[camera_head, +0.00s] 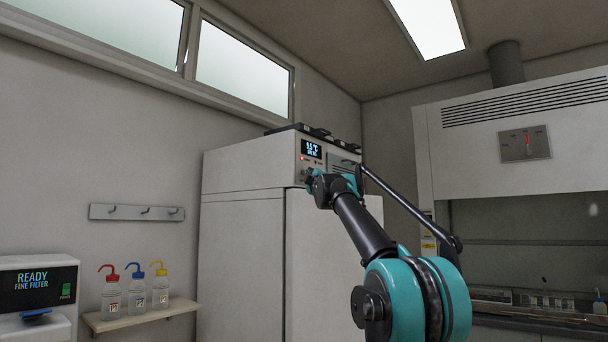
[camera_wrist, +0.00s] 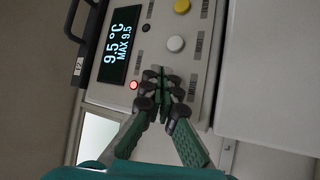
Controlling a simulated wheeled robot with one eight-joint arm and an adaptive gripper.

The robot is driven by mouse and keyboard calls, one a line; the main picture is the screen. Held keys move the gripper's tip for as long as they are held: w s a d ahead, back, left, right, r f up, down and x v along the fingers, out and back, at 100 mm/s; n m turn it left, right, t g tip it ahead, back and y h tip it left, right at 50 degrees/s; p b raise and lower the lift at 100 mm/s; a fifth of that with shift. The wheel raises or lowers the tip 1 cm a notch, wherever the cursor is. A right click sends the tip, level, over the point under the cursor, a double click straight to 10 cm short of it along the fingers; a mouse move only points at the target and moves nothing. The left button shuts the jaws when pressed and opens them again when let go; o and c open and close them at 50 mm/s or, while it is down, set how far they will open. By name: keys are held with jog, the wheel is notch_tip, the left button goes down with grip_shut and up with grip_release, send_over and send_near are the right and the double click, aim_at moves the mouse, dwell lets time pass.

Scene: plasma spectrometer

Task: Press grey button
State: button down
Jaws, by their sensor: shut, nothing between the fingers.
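The control panel (camera_wrist: 203,60) in the wrist view has a round pale grey button (camera_wrist: 176,43). A yellow button (camera_wrist: 182,5) lies above it at the top edge. My gripper (camera_wrist: 163,74) is shut and empty, with its fingertips just below the grey button in the picture; I see a gap between them and the button. Whether the fingertips touch the panel, I cannot tell. In the head view, my gripper (camera_head: 310,180) is at the front of the tall white cabinet (camera_head: 240,240), below its display (camera_head: 311,149). The buttons are too small or hidden there.
A lit red lamp (camera_wrist: 134,85) and a display (camera_wrist: 121,44) reading 9.5 °C sit left of my fingers. A dark handle (camera_wrist: 78,20) is at the left. In the head view, a shelf (camera_head: 140,317) with bottles stands left, and a fume hood (camera_head: 520,120) right.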

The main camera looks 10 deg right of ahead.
jog(key=shift+w+a, duration=0.25)
jog(key=shift+w, duration=0.05)
dwell(0.7)
jog(key=shift+s+d, duration=0.6)
dwell(0.4)
jog(key=shift+s+d, duration=1.75)
